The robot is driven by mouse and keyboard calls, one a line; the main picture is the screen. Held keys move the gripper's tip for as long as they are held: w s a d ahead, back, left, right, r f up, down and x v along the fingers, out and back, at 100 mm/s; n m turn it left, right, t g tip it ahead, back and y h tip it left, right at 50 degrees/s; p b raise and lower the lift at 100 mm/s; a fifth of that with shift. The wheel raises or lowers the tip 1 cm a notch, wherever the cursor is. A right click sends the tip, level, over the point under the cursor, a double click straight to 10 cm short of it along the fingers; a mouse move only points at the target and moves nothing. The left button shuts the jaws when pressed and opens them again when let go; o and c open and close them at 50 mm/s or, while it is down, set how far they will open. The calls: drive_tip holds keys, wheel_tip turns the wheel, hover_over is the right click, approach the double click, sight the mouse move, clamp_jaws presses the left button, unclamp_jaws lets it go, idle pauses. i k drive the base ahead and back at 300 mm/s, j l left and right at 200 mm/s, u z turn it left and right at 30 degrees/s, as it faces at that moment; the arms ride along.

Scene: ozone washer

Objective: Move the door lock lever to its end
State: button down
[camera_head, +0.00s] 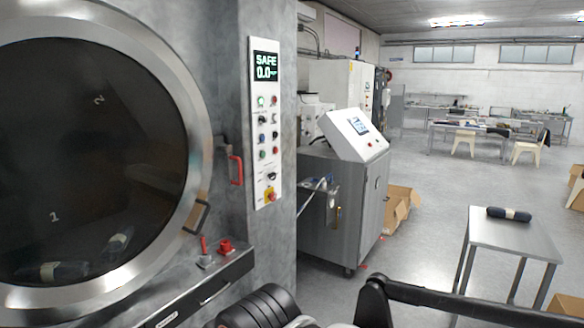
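The large round washer door (90,160) fills the left side and looks closed, with a dark glass and a metal ring. A red lever handle (236,170) stands roughly upright on the grey wall just right of the ring. A small red-tipped lever (204,246) stands upright on the ledge below, beside a red knob. I cannot tell for sure which of these is the door lock lever. A dark handle (202,217) sits on the ring's lower right. Nothing touches these parts. Black parts of my arm cross the bottom edge, but my gripper's fingertips do not show.
A white control panel (265,125) reads "SAFE 0.0". The ledge (190,290) juts out below the door. A grey cabinet (340,205) with a tilted screen stands to the right. A small metal table (512,237) bears a dark roll.

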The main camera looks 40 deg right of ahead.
sight(228, 148)
drive_tip(key=z, duration=0.85)
